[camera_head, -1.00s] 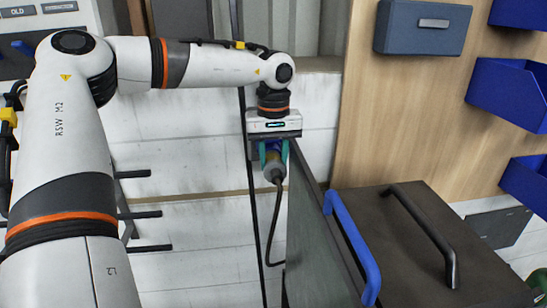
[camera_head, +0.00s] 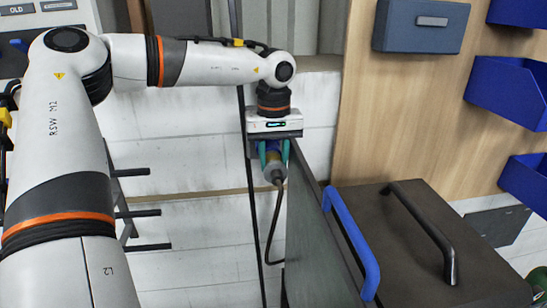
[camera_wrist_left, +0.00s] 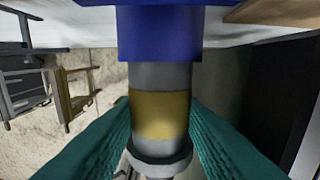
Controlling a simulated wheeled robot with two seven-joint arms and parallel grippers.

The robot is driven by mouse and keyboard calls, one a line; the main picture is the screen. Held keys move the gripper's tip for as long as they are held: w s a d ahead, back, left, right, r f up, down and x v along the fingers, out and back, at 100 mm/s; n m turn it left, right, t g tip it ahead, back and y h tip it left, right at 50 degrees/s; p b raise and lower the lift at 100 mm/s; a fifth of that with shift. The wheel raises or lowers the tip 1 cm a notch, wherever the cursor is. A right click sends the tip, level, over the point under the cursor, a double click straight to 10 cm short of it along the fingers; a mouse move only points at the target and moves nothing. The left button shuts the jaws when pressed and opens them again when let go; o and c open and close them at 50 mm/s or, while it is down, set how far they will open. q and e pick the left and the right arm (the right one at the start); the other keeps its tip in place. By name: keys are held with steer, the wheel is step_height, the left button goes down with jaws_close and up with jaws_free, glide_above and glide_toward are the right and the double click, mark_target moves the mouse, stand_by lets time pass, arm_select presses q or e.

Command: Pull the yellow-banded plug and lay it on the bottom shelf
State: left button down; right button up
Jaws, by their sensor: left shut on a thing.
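My left gripper (camera_head: 274,152) reaches in from the left and is shut on the yellow-banded plug (camera_head: 272,170) beside the wall, with a black cable hanging down from the plug. In the left wrist view the plug (camera_wrist_left: 160,112) is a grey cylinder with a yellow band between the two teal fingers. A blue socket or housing (camera_wrist_left: 160,32) meets the plug's far end; I cannot tell whether the plug is still seated in it. My right gripper is in neither view. The bottom shelf cannot be made out in these frames.
A dark cabinet (camera_head: 420,265) with a blue handle (camera_head: 352,243) and a black handle (camera_head: 425,232) stands right of the gripper, close to it. Black pegs (camera_head: 140,213) stick out at the left. Blue bins (camera_head: 505,92) hang on the wooden panel at right.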

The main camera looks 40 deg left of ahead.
mark_target(276, 171)
arm_select(q)
steer(key=shift+s+d, duration=0.1)
steer(key=shift+s+d+b, duration=0.8)
steer(key=shift+s+d, duration=0.35)
steer(key=shift+d, duration=0.25)
